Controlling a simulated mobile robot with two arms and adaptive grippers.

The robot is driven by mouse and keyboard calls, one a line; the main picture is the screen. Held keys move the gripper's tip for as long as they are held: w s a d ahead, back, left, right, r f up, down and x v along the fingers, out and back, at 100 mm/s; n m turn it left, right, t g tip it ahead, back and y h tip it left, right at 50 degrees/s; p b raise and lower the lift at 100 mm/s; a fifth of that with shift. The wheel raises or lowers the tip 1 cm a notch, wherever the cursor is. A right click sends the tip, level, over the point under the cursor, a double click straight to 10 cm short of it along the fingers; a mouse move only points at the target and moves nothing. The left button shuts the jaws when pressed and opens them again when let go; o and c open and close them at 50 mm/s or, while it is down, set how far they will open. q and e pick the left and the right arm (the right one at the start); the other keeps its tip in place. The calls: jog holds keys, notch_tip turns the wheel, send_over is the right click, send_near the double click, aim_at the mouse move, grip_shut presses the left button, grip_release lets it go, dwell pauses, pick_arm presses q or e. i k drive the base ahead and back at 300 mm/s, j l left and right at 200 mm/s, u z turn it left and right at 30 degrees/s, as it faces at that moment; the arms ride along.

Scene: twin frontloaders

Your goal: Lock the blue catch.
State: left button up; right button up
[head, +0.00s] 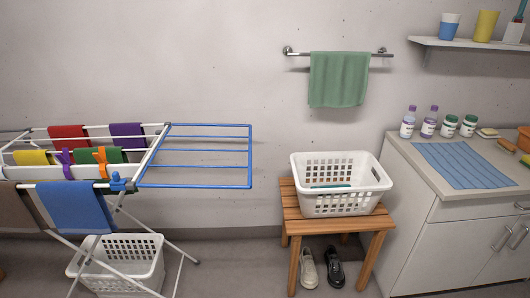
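The blue catch (122,183) is a small blue piece with a knob on top, on the near edge of the drying rack (100,187), where the white frame meets the blue-framed wing (208,157). The wing sticks out to the right and looks about level. The catch is too small to tell whether it is locked. A blue cloth (75,207) hangs just left of it.
Cloths and an orange peg (101,159) are on the rack. A white basket (120,262) stands beneath it. To the right are a wooden stool (290,213) with another basket (338,203), and a counter (420,188). Floor between rack and stool looks clear.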

aim_at(117, 184)
jog(key=u, duration=1.25)
